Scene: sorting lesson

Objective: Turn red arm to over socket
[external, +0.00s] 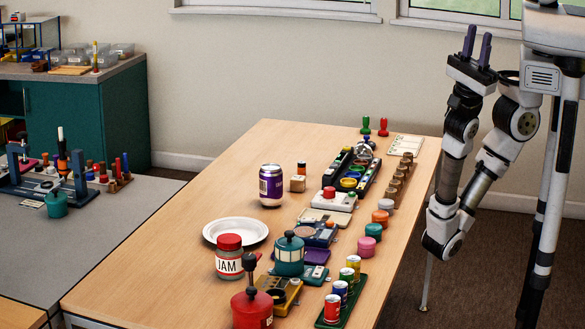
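I cannot make out the red arm or its socket for certain at this size. Among the small devices on the wooden table, a white box with a red top (330,192) stands near the middle. Beyond it is a dark device with round coloured parts (349,184), and a silver dial-like part (364,151) lies near the far end. My gripper (479,33) is raised to the right of the table, well away from these things. Its two purple fingers point up, stand apart and hold nothing.
A purple can (271,185), a white plate (236,230), a jam jar (229,257), a teal pot (289,255) and a red pot (252,308) crowd the table (150,265). A green tray (328,317) holds several small cans. The table's left side is mostly clear.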

